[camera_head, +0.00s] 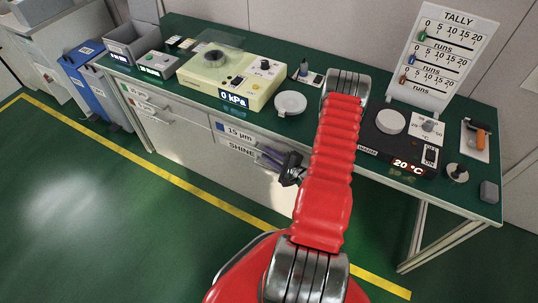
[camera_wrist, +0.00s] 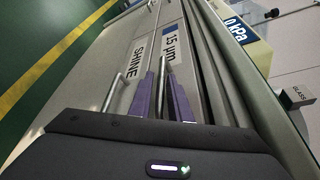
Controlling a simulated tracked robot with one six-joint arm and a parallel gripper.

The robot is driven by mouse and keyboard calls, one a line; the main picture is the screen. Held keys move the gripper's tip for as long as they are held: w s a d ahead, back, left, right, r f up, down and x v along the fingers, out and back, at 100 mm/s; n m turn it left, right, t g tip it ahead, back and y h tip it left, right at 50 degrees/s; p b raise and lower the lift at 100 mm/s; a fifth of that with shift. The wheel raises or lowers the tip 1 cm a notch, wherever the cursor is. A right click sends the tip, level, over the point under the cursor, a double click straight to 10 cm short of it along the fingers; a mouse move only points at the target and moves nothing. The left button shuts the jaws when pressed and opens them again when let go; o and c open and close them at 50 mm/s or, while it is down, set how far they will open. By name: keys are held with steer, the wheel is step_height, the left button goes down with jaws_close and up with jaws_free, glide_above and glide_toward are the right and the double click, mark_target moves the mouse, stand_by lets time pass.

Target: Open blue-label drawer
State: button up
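The blue-label drawer, marked 15 µm (camera_head: 239,133), is the upper drawer under the bench and looks flush with the front. Its label also shows in the wrist view (camera_wrist: 170,42). Its bar handle (camera_wrist: 162,72) stands between the two purple fingers of my gripper (camera_wrist: 163,97). The fingers are apart, one on each side of the bar, with some gap showing; whether either touches the bar I cannot tell. In the head view my gripper (camera_head: 270,156) is at the drawer front, and my red arm hides the drawer's right part.
The SHINE drawer (camera_head: 241,150) is just below, with its own bar handle (camera_wrist: 113,92) near my gripper. Above, the green bench (camera_head: 270,123) carries a pressure unit (camera_head: 228,83), a white dish (camera_head: 290,102) and a hot plate (camera_head: 385,145). The floor in front is clear.

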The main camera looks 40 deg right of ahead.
jaws_close()
stand_by(0.6)
